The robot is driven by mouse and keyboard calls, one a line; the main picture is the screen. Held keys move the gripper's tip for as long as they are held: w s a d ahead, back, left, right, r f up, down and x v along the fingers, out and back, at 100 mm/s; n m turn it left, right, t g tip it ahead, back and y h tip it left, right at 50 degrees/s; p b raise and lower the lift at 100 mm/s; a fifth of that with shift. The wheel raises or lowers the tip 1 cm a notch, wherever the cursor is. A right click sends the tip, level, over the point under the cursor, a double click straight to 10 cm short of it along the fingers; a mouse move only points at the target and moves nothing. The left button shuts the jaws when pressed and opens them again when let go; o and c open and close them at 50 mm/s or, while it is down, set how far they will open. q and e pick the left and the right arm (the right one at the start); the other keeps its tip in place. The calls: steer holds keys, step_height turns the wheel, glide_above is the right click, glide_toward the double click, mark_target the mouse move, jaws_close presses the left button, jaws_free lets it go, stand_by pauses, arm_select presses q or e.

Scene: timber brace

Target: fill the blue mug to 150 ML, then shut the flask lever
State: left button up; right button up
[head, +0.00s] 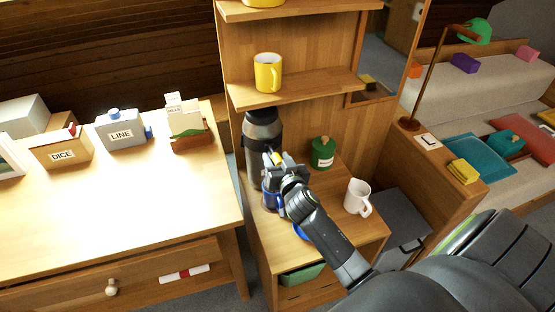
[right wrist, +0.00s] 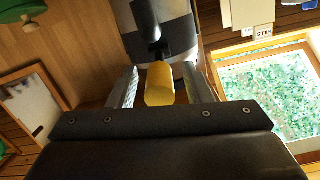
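The dark grey flask (head: 263,132) stands upright on the wooden stand, and it also shows in the right wrist view (right wrist: 157,42). Its yellow lever (right wrist: 160,85) points toward my right gripper. My right gripper (right wrist: 160,80) is open, with one finger on each side of the lever and a small gap at both sides. In the head view this gripper (head: 275,160) is in front of the flask. A blue mug (head: 268,199) is below it, mostly hidden by the gripper and arm; its contents cannot be seen. My left gripper is not in view.
A white jug (head: 358,197) and a green canister (head: 323,153) stand right of the flask. A yellow mug (head: 268,72) is on the shelf above. A blue object (head: 301,232) shows partly behind my arm. The desk (head: 110,205) at left is mostly clear in front.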

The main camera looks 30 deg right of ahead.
steer(key=v, duration=1.7)
steer(key=shift+s, duration=0.25)
steer(key=shift+r, duration=0.15)
